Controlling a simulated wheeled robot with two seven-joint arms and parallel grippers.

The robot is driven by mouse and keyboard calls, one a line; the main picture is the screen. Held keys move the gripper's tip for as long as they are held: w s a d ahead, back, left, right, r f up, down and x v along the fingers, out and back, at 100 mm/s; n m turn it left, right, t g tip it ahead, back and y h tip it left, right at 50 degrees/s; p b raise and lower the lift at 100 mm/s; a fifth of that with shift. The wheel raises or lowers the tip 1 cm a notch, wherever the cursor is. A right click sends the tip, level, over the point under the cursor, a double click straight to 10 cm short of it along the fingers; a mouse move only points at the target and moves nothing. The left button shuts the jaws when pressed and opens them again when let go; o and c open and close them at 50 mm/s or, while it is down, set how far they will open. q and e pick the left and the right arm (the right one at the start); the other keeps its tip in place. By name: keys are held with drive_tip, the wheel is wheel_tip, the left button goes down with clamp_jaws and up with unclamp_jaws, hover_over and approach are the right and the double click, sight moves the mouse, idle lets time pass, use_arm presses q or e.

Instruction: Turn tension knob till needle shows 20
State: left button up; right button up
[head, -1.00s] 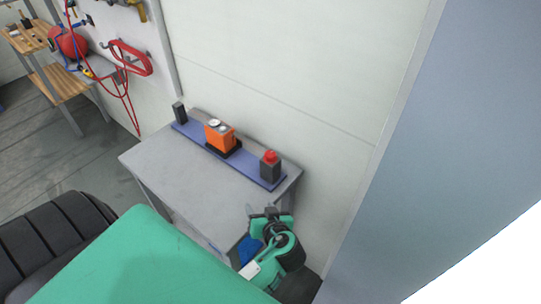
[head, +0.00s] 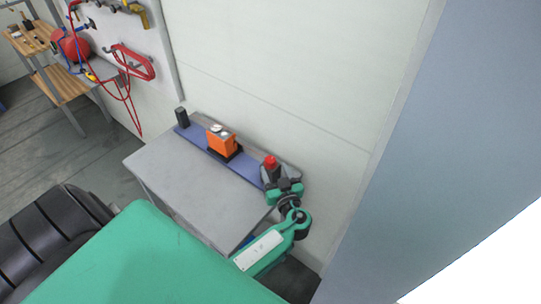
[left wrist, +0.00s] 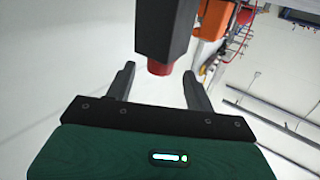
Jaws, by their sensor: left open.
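The red knob (head: 270,161) sits on a dark block at the right end of the blue rail (head: 255,165) on the grey table. It also shows in the left wrist view (left wrist: 159,68), under the dark block (left wrist: 166,25) in that picture. My left gripper (head: 284,184) is beside the block in the head view. In the left wrist view its fingers (left wrist: 160,80) are open, with the knob near the tips between them. The orange box (head: 221,143) has pale round parts on top; no needle can be read. My right gripper is not in view.
A black post (head: 181,117) stands at the rail's far left end. The grey table (head: 185,175) is clear in front of the rail. A pale wall (head: 290,75) rises close behind it. Red hoses (head: 132,63) hang at the upper left.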

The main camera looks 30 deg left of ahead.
sight(272, 165)
use_arm(q)
drive_tip(key=p+x, duration=0.1)
drive_tip(key=x, duration=0.2)
drive_tip(key=shift+w+a+r, duration=0.1)
drive_tip(key=shift+w+a, duration=0.2)
drive_tip(key=shift+w+a+p, duration=0.25)
drive_tip(key=shift+a+p, duration=0.05)
drive_tip(key=shift+a, duration=0.05)
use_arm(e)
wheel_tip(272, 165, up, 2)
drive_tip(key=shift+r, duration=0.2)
use_arm(q)
drive_tip(key=c, duration=0.9)
drive_tip(key=shift+c, duration=0.2)
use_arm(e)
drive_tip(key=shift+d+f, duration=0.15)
